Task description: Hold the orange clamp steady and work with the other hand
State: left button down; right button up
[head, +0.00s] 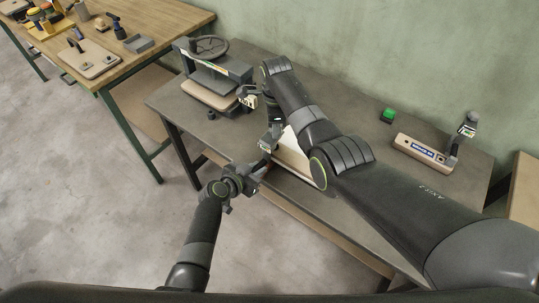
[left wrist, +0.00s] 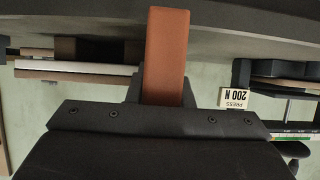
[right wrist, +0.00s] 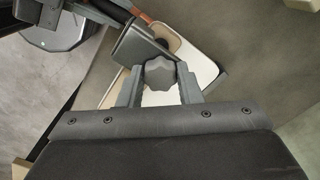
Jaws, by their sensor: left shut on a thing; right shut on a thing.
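The orange clamp shows as an upright orange bar (left wrist: 165,50) in the left wrist view. My left gripper (left wrist: 163,90) is shut on that bar. In the head view my left gripper (head: 263,162) is at the table's front edge, beside the stacked boards. In the right wrist view my right gripper (right wrist: 158,76) is shut on a grey lobed knob (right wrist: 159,73), above the boards. The stacked boards (head: 292,160) show a pale top and a brown edge; they also show in the left wrist view (left wrist: 85,68). My right arm hides part of them and most of the clamp in the head view.
A press (head: 215,72) with a wheel stands at the table's left; its label (left wrist: 233,98) reads PRESS 200 N. A wooden bench (head: 150,35) with tools stands at upper left.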

jog(key=shift+d+m, duration=0.1)
jog(key=shift+m, duration=0.6)
jog(key=shift+m, duration=0.9)
jog(key=o, duration=0.7)
jog(key=shift+r, duration=3)
